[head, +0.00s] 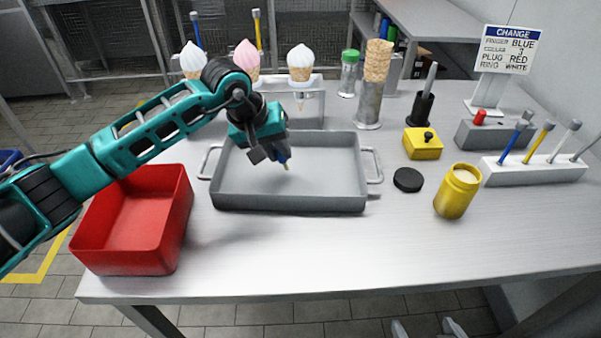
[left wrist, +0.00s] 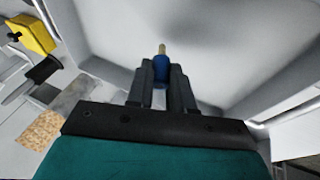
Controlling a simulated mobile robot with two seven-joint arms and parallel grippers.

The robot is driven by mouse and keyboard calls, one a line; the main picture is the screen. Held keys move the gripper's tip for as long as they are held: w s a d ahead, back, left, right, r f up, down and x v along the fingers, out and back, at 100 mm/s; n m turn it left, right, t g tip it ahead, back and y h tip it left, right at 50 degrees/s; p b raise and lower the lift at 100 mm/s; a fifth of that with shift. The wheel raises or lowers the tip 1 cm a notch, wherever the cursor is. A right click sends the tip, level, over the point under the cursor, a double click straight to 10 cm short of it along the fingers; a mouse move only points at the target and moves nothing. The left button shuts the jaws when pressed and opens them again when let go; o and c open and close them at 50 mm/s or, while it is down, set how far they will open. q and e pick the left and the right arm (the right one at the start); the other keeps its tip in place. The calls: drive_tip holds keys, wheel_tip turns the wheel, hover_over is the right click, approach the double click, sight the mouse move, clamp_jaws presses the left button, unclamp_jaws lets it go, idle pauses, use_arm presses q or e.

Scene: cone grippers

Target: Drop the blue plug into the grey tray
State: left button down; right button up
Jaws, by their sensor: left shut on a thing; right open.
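The blue plug (left wrist: 161,68) with its brass-coloured tip is held between the fingers of my left gripper (left wrist: 161,82) in the left wrist view. In the head view my left gripper (head: 270,154) hangs over the grey tray (head: 330,198), and the plug (head: 284,160) points down from it. The plug appears to be above the tray floor; the exact gap is hard to tell. The tray is empty apart from this, with a handle at each side. My right gripper is not in view.
A red bin (head: 130,225) stands left of the tray. To the right are a black disc (head: 408,180), a yellow jar (head: 457,192), a yellow box (head: 423,144) and a white tool rack (head: 535,170). Ice cream cones (head: 301,65) stand behind the tray. The front table is clear.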

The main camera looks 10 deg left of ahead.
use_arm(q)
drive_tip(key=c, duration=0.9)
unclamp_jaws()
drive_tip(key=shift+r, duration=0.1)
drive_tip(key=shift+a+r, duration=0.1)
drive_tip(key=shift+r, duration=0.15)
drive_tip(key=v, duration=1.2)
drive_tip(key=shift+s+r, duration=0.15)
